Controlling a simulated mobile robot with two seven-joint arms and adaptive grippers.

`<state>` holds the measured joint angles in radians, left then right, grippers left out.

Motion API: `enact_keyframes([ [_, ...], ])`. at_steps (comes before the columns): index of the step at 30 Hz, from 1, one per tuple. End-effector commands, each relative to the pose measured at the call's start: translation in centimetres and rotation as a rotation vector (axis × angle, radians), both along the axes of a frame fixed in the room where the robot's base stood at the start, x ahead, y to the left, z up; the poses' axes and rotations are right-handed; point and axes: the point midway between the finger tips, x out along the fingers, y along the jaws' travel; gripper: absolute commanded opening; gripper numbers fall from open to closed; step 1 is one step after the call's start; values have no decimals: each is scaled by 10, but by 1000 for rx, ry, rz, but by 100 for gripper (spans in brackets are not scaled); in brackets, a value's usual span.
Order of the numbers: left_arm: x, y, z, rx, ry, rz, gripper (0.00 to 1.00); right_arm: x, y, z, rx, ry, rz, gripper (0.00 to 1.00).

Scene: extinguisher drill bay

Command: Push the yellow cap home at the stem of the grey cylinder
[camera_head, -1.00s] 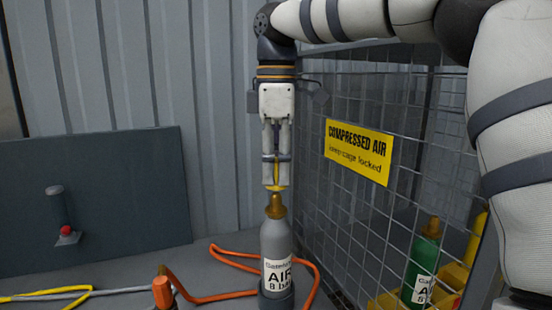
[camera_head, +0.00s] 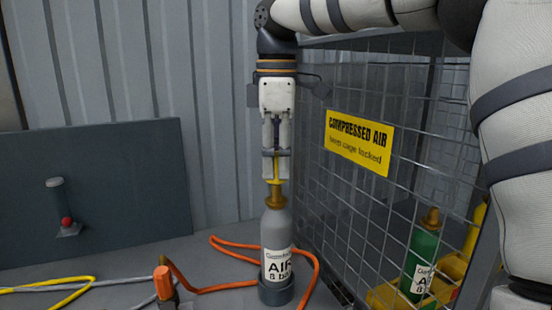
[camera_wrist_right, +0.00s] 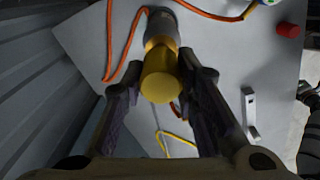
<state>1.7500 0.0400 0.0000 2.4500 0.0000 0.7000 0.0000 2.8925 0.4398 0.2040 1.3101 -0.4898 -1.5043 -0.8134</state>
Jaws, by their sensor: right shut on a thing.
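The grey cylinder (camera_head: 276,228) with an AIR label stands upright in a dark ring-shaped base on the bench. Its brass-coloured stem (camera_head: 275,198) points up. My right gripper (camera_head: 275,172) hangs straight down over the stem, its fingers shut on the yellow cap (camera_head: 276,181). The cap sits at the top of the stem, in line with it; how far it is seated I cannot tell. In the right wrist view the yellow cap (camera_wrist_right: 160,87) lies between the fingers and hides part of the stem and the grey cylinder (camera_wrist_right: 161,24). My left gripper is not in view.
A wire mesh cage (camera_head: 380,215) with a yellow COMPRESSED AIR sign (camera_head: 359,143) stands close on the right, holding a green cylinder (camera_head: 420,262). An orange hose (camera_head: 226,249) loops around the grey cylinder. A dark panel (camera_head: 120,190) stands at the left.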

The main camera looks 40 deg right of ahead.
Motion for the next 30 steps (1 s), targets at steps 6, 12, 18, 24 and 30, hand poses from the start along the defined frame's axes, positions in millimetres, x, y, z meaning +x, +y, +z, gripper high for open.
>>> enact_keyframes([
  [6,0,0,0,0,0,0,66,0,0,0,0,0,0,13],
  [12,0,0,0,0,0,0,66,0,0,-1,-1,1,0,13],
  [18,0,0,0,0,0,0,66,0,0,-7,-1,2,0,13],
  [24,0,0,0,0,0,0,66,0,0,-15,-1,1,0,13],
  [30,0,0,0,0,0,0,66,0,0,-23,-1,1,1,13],
])
